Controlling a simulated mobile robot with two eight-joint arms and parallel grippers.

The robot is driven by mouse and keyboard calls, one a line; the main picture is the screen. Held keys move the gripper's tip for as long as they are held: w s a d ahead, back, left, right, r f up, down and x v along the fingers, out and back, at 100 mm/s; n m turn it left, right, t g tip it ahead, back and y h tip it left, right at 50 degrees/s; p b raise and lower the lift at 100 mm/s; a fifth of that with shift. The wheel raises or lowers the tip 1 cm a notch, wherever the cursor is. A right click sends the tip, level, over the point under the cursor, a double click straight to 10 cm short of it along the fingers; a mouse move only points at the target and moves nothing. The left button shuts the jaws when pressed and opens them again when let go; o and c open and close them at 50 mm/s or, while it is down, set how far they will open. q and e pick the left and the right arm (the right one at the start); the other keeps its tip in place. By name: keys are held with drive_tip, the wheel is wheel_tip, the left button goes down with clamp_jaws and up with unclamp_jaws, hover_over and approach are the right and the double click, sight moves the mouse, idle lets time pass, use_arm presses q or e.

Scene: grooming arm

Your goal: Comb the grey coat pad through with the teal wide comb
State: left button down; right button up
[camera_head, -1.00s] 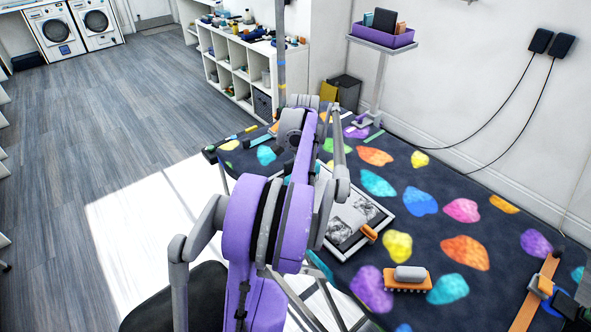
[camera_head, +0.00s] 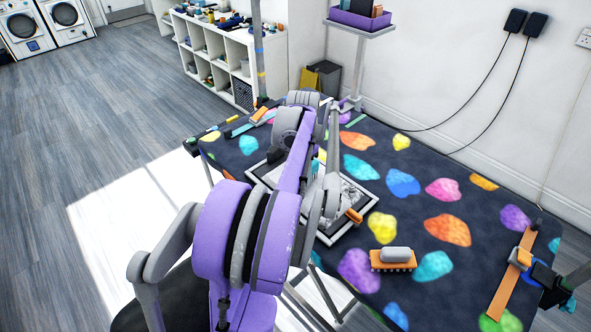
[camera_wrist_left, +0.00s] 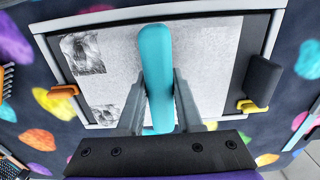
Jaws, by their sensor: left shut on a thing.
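The grey coat pad (camera_wrist_left: 212,60) lies flat in a white-edged frame on the table, with dark fur patches at its left in the left wrist view. In the head view the pad (camera_head: 352,197) is partly covered by my left arm. The teal wide comb (camera_wrist_left: 157,60) is gripped lengthwise over the middle of the pad. My left gripper (camera_wrist_left: 162,82) is shut on it. Its teeth are hidden, so I cannot tell whether they touch the pad. In the head view the left fingers are hidden behind the arm. My right gripper is not in view.
An orange brush (camera_head: 393,259) lies right of the pad. An orange clip (camera_wrist_left: 64,90) and a yellow clip (camera_wrist_left: 248,106) sit at the frame's sides. The patterned table has free room between.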

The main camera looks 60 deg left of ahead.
use_arm(q)
drive_tip(key=shift+w+d, duration=0.25)
drive_tip(key=shift+d, duration=0.6)
drive_tip(key=shift+w+d, duration=0.25)
drive_tip(key=shift+d, duration=0.6)
drive_tip(key=shift+w+d, duration=0.25)
drive_tip(key=shift+d, duration=0.6)
drive_tip(key=d, duration=0.2)
drive_tip(key=w+d, duration=0.1)
drive_tip(key=d, duration=0.2)
drive_tip(key=w+d, duration=0.1)
drive_tip(key=d, duration=0.1)
drive_tip(key=shift+w+d+p, duration=0.1)
drive_tip(key=shift+d+p, duration=0.15)
drive_tip(key=shift+p, duration=0.15)
drive_tip(key=shift+a, duration=0.1)
drive_tip(key=a, duration=0.2)
drive_tip(key=s+a, duration=0.1)
drive_tip(key=a, duration=0.1)
drive_tip(key=s+a, duration=0.1)
drive_tip(key=a, duration=0.1)
drive_tip(key=shift+a+b, duration=0.3)
drive_tip(key=shift+s+a, duration=0.15)
drive_tip(key=shift+a, duration=0.25)
